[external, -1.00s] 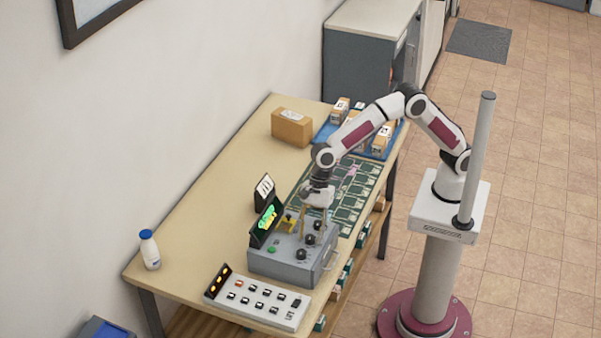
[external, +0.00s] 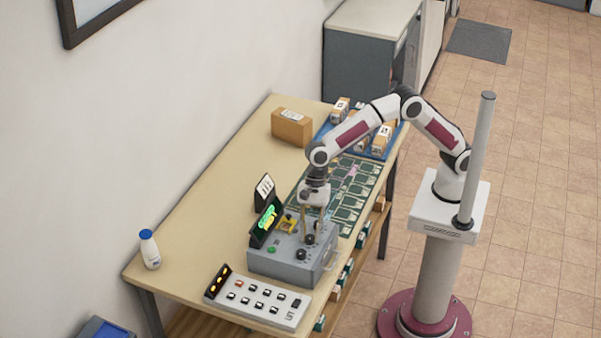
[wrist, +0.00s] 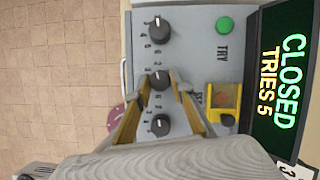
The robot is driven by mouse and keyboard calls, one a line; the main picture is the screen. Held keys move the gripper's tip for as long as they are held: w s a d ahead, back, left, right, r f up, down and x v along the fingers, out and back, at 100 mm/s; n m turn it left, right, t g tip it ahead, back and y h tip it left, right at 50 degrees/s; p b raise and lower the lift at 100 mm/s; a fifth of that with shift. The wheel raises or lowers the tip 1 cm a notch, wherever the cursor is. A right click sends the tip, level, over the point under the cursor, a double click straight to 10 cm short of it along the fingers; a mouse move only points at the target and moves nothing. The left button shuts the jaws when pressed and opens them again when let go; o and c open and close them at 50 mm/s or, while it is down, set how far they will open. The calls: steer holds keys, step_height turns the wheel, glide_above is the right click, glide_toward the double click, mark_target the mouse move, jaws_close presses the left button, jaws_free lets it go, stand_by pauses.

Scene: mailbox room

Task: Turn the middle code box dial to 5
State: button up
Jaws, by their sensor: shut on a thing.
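The grey code box (external: 262,265) stands on the workbench. In the wrist view its top carries three black dials in a column: an upper one (wrist: 158,25), the middle dial (wrist: 159,80) and a lower one (wrist: 160,125). My gripper (wrist: 160,78) is shut on the middle dial, one yellowish finger on each side. In the external view my gripper (external: 311,236) points down at the box top. The middle dial's exact setting is too small to read. The black display (wrist: 285,80) reads "CLOSED TRIES 5".
A green TRY button (wrist: 225,25) and a yellow part (wrist: 223,98) are beside the dials. A white button panel (external: 258,300) lies in front of the box. Green circuit boards (external: 352,190), a blue parcel tray (external: 376,152), a brown box (external: 291,127) and a bottle (external: 149,250) share the bench.

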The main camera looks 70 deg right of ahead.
steer(key=shift+n, duration=0.5)
steer(key=shift+f, duration=0.1)
steer(key=o, duration=1.1)
steer(key=shift+m, duration=0.6)
